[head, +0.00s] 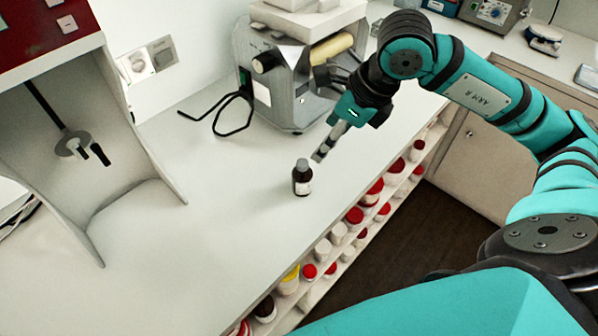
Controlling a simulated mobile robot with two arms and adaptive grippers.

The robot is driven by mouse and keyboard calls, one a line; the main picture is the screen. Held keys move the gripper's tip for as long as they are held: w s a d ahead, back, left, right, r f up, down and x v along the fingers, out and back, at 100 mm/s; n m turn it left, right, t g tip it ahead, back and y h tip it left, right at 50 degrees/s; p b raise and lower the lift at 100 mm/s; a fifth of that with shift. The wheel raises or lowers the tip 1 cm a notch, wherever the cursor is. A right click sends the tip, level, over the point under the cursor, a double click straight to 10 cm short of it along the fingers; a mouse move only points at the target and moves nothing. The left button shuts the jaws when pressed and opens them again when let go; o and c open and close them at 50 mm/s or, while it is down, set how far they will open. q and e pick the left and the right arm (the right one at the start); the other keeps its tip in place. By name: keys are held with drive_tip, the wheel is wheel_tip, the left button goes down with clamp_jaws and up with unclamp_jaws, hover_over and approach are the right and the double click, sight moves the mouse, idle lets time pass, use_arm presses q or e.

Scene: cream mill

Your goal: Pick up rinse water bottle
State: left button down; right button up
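My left gripper is out of view.
A grey-white mill machine (275,80) with a black cable stands behind the bottle. A white hood with a stirrer (75,145) stands at left. Shelves below the counter edge hold several jars (354,216). The counter left of the bottle is clear.

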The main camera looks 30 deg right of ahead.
sight(307, 164)
drive_tip(key=p+x, duration=0.2)
drive_tip(key=x, duration=0.9)
drive_tip(key=shift+s+a+p, duration=0.1)
drive_tip(key=shift+s+p, duration=0.05)
drive_tip(key=shift+p, duration=0.2)
drive_tip(key=shift+f, duration=0.25)
drive_tip(key=shift+w+a+f+p, duration=0.35)
drive_tip(key=shift+f+p, duration=0.1)
drive_tip(key=shift+p, duration=0.1)
drive_tip(key=x, duration=0.2)
drive_tip(key=p+x, duration=0.1)
drive_tip(key=shift+w+f, duration=0.25)
drive_tip(key=shift+w, duration=0.1)
drive_tip(key=shift+a+f, duration=0.1)
drive_tip(key=shift+f, duration=0.2)
drive_tip(key=shift+c, duration=0.4)
drive_tip(key=c, duration=1.3)
